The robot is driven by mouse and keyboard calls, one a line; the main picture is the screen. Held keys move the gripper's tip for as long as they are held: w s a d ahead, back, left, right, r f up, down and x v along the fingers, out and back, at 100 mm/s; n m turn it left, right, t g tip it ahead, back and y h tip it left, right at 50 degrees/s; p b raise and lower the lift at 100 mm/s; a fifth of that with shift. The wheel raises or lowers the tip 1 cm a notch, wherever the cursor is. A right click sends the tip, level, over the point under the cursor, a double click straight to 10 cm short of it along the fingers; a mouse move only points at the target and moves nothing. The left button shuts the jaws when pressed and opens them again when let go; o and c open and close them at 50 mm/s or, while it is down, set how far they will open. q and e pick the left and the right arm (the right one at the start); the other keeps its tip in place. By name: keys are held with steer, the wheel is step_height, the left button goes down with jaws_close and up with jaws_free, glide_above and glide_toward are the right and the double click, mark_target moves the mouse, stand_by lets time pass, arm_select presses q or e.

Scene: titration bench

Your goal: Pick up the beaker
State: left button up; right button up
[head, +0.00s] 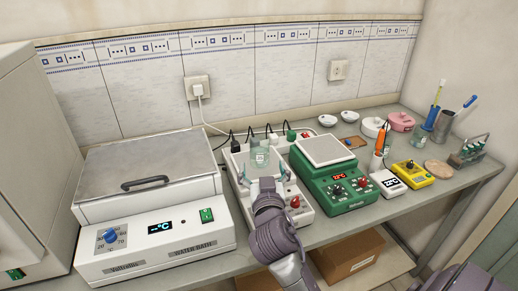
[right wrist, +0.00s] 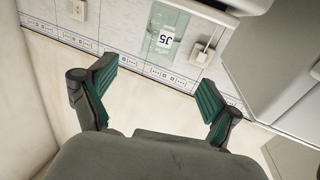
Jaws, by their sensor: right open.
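The beaker (head: 260,158) is a small clear glass vessel with a pale label. It stands upright on the white stirrer-like device (head: 304,215) in the middle of the bench. My right gripper (head: 264,176) is just in front of it, with one finger toward each side. In the right wrist view the beaker (right wrist: 163,38) shows greenish with a white label, beyond the gap between the teal finger pads. There my right gripper (right wrist: 155,95) is open and empty, and its fingers do not touch the beaker. My left gripper is not in view.
A water bath (head: 155,250) stands close on the left, a green hotplate (head: 350,200) close on the right. Several cables and plugs (head: 250,133) lie behind the beaker.

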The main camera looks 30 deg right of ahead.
mark_target(261, 151)
steer(key=x, duration=0.4)
steer(key=shift+w+d+r+p, duration=0.1)
steer(key=shift+w+d+p, duration=0.05)
steer(key=shift+p, duration=0.2)
steer(key=shift+w+d, duration=0.15)
steer(key=shift+w, duration=0.15)
steer(key=shift+w+d, duration=0.1)
steer(key=shift+w, duration=0.1)
steer(key=x, duration=0.1)
steer(key=p+x, duration=0.1)
steer(key=x, duration=0.2)
steer(key=shift+w+d+f+p, duration=0.1)
steer(key=shift+w+f+p, duration=0.1)
steer(key=shift+f+p, duration=0.15)
steer(key=shift+w+d, duration=0.15)
steer(key=shift+w, duration=0.05)
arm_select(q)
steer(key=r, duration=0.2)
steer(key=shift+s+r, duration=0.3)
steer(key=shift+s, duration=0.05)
arm_select(e)
steer(key=shift+s, duration=0.1)
steer(key=c, duration=0.4)
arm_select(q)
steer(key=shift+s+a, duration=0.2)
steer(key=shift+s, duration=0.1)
arm_select(e)
steer(key=c, duration=0.9)
steer(key=shift+r, duration=0.2)
steer(key=shift+c, duration=0.2)
